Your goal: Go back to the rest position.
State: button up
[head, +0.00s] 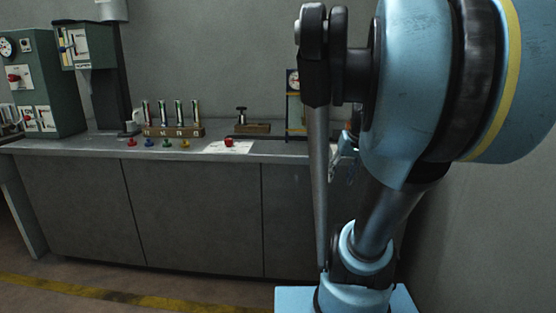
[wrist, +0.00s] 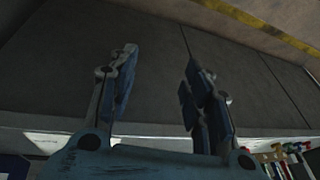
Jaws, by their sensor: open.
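My gripper (wrist: 160,68) is open in the wrist view, its two blue and dark fingers spread apart with nothing between them. The grey cabinet front lies behind the fingers there. In the head view my gripper is mostly hidden behind my own arm; only a small part shows beside the arm at the bench's right end. My arm fills the right of the head view.
A grey workbench (head: 200,210) runs along the wall.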

jog(key=s+a+f+g+h, duration=0.1)
jog(key=s+a+f+h, duration=0.1)
jog(key=s+f, duration=1)
jog(key=shift+s+f, duration=0.15)
jog(key=shift+s, duration=0.45)
jog(key=shift+w+f, duration=0.2)
jog(key=shift+w, duration=0.2)
